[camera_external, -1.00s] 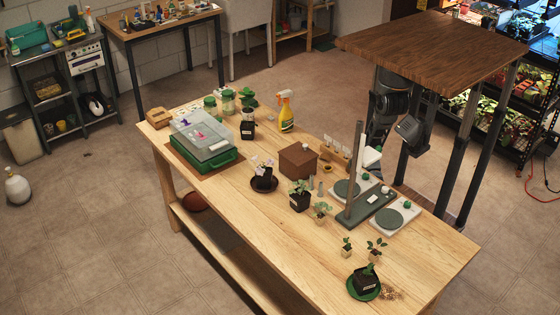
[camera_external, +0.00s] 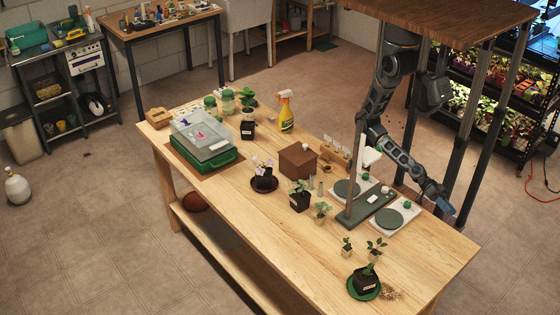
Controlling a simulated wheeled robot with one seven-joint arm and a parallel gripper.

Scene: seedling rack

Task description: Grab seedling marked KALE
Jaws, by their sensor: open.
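Several potted seedlings stand on the long wooden table (camera_external: 235,224). They include a black pot with a pale label (camera_external: 299,203) near the middle, a black pot on a green saucer (camera_external: 366,280) at the front right, and a black pot at the back (camera_external: 248,131). Another dark pot with pale flowers (camera_external: 264,181) sits on a dark saucer. Smaller seedlings are in light pots (camera_external: 347,250), (camera_external: 376,252), (camera_external: 320,214). No label is legible, so I cannot tell which is KALE. My gripper (camera_external: 445,207) is open and empty at the table's right edge, apart from every pot.
A dark stand with an upright post (camera_external: 354,185) and flat scales (camera_external: 392,219) lie between my gripper and the middle seedlings. A brown box (camera_external: 297,161), spray bottle (camera_external: 285,112) and green case (camera_external: 205,160) stand farther left. The table's left front is clear.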

